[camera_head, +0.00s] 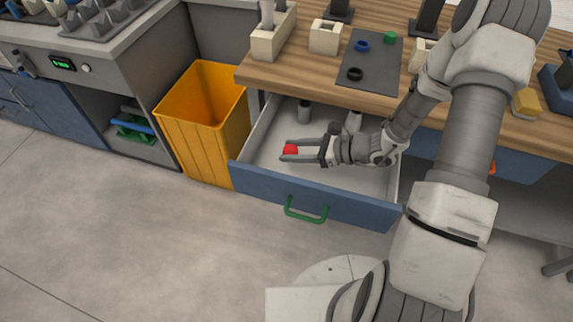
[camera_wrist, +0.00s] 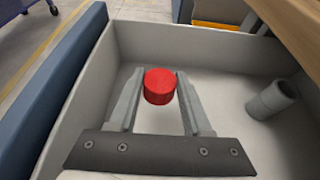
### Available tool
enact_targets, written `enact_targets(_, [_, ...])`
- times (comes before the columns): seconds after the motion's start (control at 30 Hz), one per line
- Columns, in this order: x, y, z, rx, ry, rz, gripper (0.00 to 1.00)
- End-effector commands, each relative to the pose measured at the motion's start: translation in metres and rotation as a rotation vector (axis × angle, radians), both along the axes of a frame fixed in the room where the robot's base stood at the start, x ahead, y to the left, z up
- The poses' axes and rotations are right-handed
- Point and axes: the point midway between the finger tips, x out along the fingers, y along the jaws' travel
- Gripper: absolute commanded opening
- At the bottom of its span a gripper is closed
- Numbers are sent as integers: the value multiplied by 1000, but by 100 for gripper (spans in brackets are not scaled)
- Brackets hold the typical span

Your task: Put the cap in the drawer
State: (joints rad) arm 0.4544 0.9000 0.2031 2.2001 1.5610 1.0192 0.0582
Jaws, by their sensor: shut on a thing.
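The cap (camera_head: 291,149) is a small red cylinder. My gripper (camera_head: 289,150) is shut on it, one finger on each side. In the wrist view the cap (camera_wrist: 159,86) sits between the two fingertips (camera_wrist: 158,88). The drawer (camera_head: 312,202) is pulled open, with a blue front and a green handle (camera_head: 306,210). The gripper and cap are inside the drawer's outline as seen from above. I cannot tell how high the cap is over the drawer floor.
A grey pipe (camera_wrist: 271,99) lies tilted in the drawer; the head view shows grey pieces near its back. A yellow bin (camera_head: 205,120) stands left of the drawer. The wooden tabletop (camera_head: 300,75) above holds a dark mat (camera_head: 370,70) with rings. Much drawer floor is clear.

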Motion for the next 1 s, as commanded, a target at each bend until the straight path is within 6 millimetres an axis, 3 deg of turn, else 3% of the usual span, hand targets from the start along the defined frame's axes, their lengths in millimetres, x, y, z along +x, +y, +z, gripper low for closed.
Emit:
enact_targets(0.17, [-4, 21, -14, 0, 1, 1, 0])
enact_targets(0.33, [-4, 24, -24, 0, 1, -1, 0])
enact_targets(0.53, [-4, 24, -54, 0, 1, 0, 0])
enact_targets(0.93, [-4, 24, -59, 0, 0, -1, 0])
enact_targets(0.97, [-4, 23, -59, 0, 0, -1, 51])
enact_targets(1.0, [-4, 23, -58, 0, -1, -1, 58])
